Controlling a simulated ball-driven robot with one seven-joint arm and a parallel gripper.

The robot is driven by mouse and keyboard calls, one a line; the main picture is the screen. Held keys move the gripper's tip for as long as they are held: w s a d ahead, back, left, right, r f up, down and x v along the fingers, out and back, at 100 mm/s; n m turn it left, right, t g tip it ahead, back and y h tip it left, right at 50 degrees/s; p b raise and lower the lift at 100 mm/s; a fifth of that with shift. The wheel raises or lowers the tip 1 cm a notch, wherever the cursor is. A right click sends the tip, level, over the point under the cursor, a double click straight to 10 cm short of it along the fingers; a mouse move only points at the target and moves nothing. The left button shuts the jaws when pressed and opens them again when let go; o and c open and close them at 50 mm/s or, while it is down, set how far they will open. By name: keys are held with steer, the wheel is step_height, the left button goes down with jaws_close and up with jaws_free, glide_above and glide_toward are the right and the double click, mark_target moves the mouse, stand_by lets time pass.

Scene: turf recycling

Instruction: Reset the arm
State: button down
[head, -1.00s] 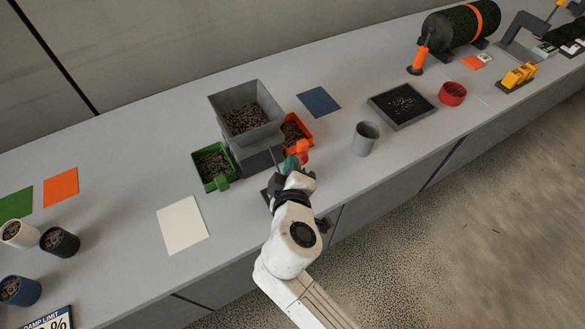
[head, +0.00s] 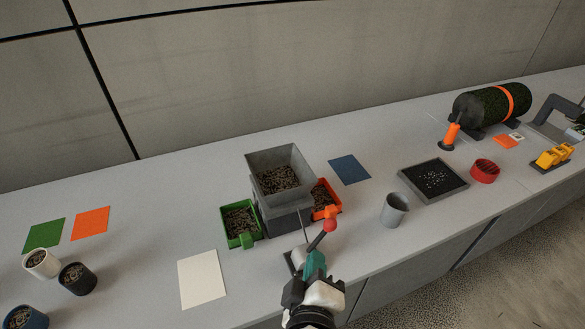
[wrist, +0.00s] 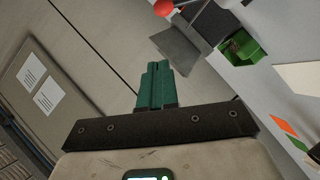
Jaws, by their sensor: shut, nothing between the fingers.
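My gripper (head: 316,262) shows at the bottom centre of the head view, in front of the grey hopper machine. Its teal fingers are together with nothing between them. In the wrist view the closed teal fingers (wrist: 156,88) point toward the wall, and the machine lies beyond them at the upper right. A lever with a red ball knob (head: 330,225) stands just past the fingertips in the head view. In the wrist view the red knob (wrist: 164,7) is at the top edge, apart from the fingers.
The grey hopper (head: 280,160) holds dark granules, with a green bin (head: 240,224) and an orange bin (head: 322,200) beside it. A grey cup (head: 394,210) and a black tray (head: 433,180) stand to the right. A white sheet (head: 202,279) lies to the left.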

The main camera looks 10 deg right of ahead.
steer(key=s+d+f+m+g+h, duration=0.1)
steer(key=s+d+f+m+g, duration=0.2)
steer(key=d+f, duration=0.35)
steer(key=s+d+f+m+g, duration=0.3)
steer(key=d+f+g, duration=0.1)
steer(key=d, duration=0.5)
steer(key=s+d+f+m+g+y, duration=0.2)
steer(key=s+f+g, duration=0.1)
steer(key=s, duration=0.4)
steer(key=s+d+f+m+g+y, duration=0.2)
steer(key=s+f, duration=0.2)
steer(key=s, duration=0.4)
steer(key=shift+d+g, duration=0.4)
